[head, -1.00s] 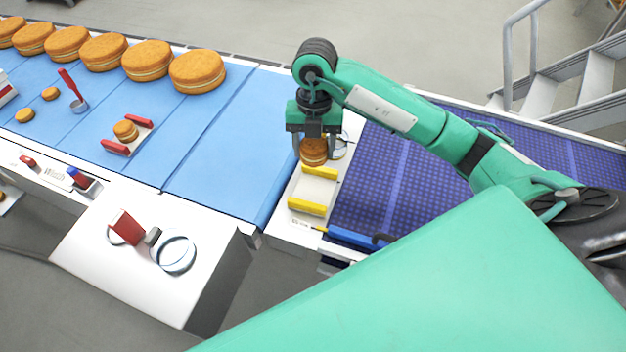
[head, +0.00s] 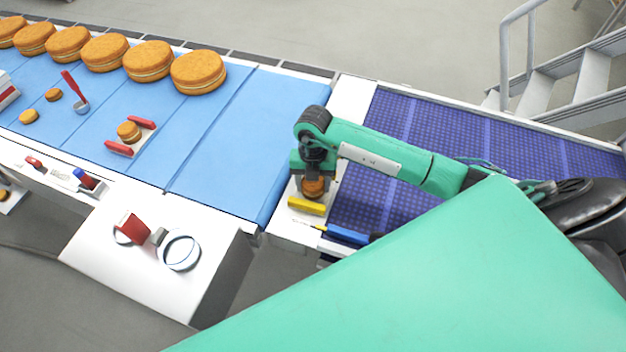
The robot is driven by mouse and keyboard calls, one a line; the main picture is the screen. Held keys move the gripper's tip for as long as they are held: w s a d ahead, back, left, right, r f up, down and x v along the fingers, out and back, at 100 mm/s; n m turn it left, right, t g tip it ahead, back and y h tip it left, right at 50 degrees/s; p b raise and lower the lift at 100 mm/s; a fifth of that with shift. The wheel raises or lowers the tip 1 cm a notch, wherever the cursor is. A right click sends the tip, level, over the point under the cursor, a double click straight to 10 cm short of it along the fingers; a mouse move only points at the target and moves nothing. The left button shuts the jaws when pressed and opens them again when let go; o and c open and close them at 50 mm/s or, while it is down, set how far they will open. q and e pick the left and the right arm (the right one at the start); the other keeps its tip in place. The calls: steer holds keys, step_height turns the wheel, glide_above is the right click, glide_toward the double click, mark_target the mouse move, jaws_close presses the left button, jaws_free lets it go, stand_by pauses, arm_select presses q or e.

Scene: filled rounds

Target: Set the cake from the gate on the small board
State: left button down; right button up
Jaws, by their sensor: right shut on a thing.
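A small brown cake (head: 313,186) is between the fingers of my right gripper (head: 313,188), which is shut on it. The gripper points down over a small white board with yellow bars, on the white strip between the two belts. The near yellow bar (head: 306,206) shows just in front of the cake; the arm and gripper hide most of the board. I cannot tell whether the cake touches the board. I cannot make out the gate for certain. My left gripper is not in view.
A blue belt (head: 225,140) on the left carries large cakes (head: 198,72), a red-handled scoop (head: 75,92) and a small cake (head: 129,131) between red bars (head: 118,148). A blue-handled tool (head: 347,235) lies near the strip's front. The purple belt (head: 400,115) looks clear.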

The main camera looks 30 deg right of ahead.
steer(key=shift+o, duration=1.3)
steer(key=shift+f, duration=0.15)
steer(key=o, duration=0.4)
steer(key=r+b, duration=0.1)
steer(key=r, duration=0.2)
steer(key=w+r+b, duration=0.1)
steer(key=r, duration=0.3)
steer(key=r+b, duration=0.2)
steer(key=r, duration=0.2)
steer(key=shift+w+d, duration=0.15)
steer(key=shift+d, duration=0.2)
steer(key=shift+r, duration=0.7)
